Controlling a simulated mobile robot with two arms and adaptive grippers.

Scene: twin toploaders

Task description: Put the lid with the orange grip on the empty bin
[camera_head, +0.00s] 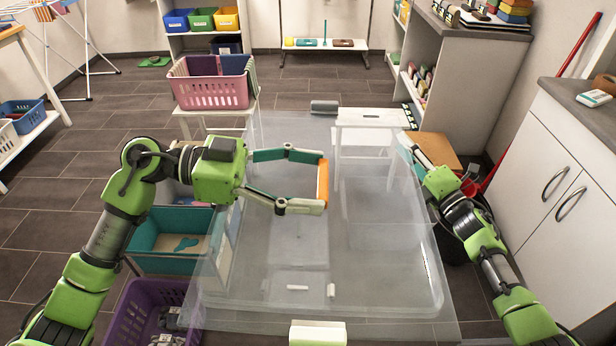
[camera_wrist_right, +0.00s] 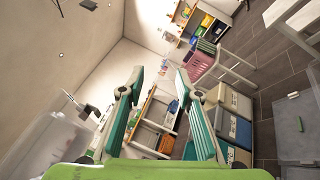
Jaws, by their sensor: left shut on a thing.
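A large clear lid (camera_head: 385,250) fills the middle of the head view, tilted towards the camera. Its upright orange grip (camera_head: 323,182) sits between the fingertips of my left gripper (camera_head: 318,181), which is shut on it. Shapes behind the lid show through blurred, and I cannot make out the empty bin for sure. My right gripper (camera_wrist_right: 160,74) is open and empty in the right wrist view, its two teal fingers well apart. In the head view my right arm is at the right, beside the lid's right edge.
A teal bin (camera_head: 150,262) and a purple basket (camera_head: 125,318) with things inside stand at lower left. A pink basket (camera_head: 212,92) stands on a white stand behind. A white cabinet (camera_head: 545,165) borders the right. Floor shows clear at far left.

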